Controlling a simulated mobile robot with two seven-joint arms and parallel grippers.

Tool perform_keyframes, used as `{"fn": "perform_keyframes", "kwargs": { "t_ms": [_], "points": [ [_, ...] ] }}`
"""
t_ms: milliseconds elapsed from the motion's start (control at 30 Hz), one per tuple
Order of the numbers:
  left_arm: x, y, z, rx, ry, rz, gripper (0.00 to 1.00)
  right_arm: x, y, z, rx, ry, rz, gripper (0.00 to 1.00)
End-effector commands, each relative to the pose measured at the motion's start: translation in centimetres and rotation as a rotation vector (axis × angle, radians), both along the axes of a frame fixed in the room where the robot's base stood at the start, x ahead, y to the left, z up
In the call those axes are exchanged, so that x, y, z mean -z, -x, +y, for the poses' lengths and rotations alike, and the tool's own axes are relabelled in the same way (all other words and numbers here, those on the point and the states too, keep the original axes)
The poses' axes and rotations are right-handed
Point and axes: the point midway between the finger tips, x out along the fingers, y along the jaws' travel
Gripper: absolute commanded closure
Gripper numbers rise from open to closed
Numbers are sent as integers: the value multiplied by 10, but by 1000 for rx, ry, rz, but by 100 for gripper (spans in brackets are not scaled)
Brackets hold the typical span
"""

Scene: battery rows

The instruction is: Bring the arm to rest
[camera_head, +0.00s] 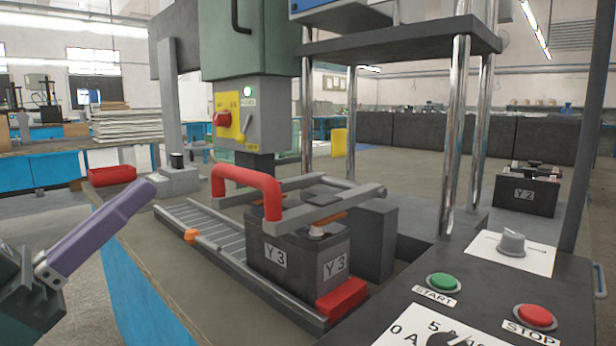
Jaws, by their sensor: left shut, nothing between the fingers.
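My left gripper (148,192) comes in from the lower left, with its purple fingers pressed together and pointing up and to the right. It is shut and empty, in the air at the left side of the bench and apart from everything on it. The arm behind it is mostly cut off by the picture edge. My right gripper is not in view.
A dark battery marked Y3 (297,262) sits on the roller track (205,232) under a red handle (247,180). Another battery, Y2 (526,196), stands at the right. A control panel (480,290) fills the lower right. A red tray (112,175) lies beyond my gripper.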

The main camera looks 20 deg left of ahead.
Motion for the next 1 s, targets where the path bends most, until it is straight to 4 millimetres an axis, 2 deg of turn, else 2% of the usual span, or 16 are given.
{"fn": "perform_keyframes", "kwargs": {
  "t_ms": [133, 233, 400, 533, 667, 800, 1000],
  "points": [
    [-3, 0, -2, -3, -3, 19, 100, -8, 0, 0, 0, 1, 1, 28],
    [-14, -8, -13, -20, -18, 108, 100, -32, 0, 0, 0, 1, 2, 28],
    [-31, -23, -48, -71, -99, 417, 100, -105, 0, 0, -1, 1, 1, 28],
    [-40, -17, -72, -109, -193, 689, 100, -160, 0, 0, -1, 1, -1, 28],
    [-54, 6, -86, -142, -293, 956, 100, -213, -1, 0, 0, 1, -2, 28],
    [-77, 46, -92, -170, -392, 1231, 100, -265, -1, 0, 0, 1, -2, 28],
    [-118, 110, -91, -186, -491, 1562, 100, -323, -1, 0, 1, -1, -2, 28]
  ]
}}
